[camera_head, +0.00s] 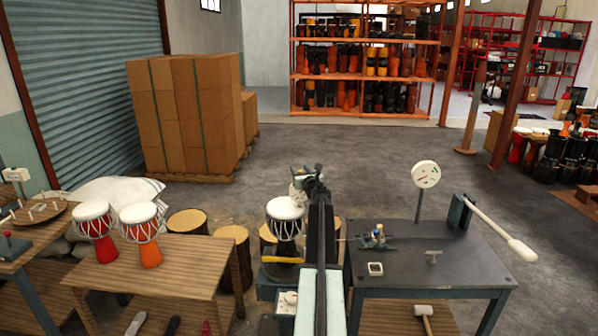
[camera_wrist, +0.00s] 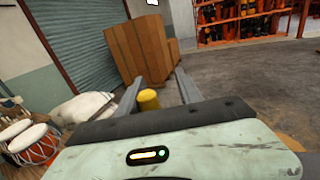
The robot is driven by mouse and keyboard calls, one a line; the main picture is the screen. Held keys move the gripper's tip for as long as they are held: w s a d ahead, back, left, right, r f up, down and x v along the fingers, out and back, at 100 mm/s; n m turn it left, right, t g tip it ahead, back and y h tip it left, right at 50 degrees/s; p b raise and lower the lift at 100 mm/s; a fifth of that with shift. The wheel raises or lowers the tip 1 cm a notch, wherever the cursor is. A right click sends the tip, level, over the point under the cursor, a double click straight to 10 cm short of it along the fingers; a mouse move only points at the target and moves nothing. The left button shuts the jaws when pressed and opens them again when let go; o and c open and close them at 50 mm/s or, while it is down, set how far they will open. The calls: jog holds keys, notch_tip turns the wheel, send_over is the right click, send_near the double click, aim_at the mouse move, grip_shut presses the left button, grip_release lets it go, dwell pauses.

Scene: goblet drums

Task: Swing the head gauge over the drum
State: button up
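My gripper (camera_head: 308,176) is at the far end of my arm, above and just beyond the black drum (camera_head: 285,222). The drum stands upright with its white head up. In the wrist view my gripper (camera_wrist: 160,75) has its two fingers apart. A yellow cylindrical knob (camera_wrist: 148,99) shows between them, nearer the left finger, with a gap on the right. I cannot tell what the knob belongs to. A small pale round part (camera_head: 297,188) shows beside my gripper, partly hidden. A round white dial gauge (camera_head: 425,175) stands on a post at the back of the dark bench.
The dark bench (camera_head: 470,268) at right carries a white-handled lever (camera_head: 495,228) and small tools. A wooden table (camera_head: 190,265) at left holds two red and orange drums (camera_head: 142,232). Stumps (camera_head: 233,238) stand near the black drum. The floor beyond is open, with stacked boxes (camera_head: 185,110).

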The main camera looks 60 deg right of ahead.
jog(key=shift+w+a, duration=0.15)
jog(key=shift+a, duration=0.1)
jog(key=v, duration=0.7)
jog(key=shift+s+a, duration=0.15)
jog(key=shift+s, duration=0.15)
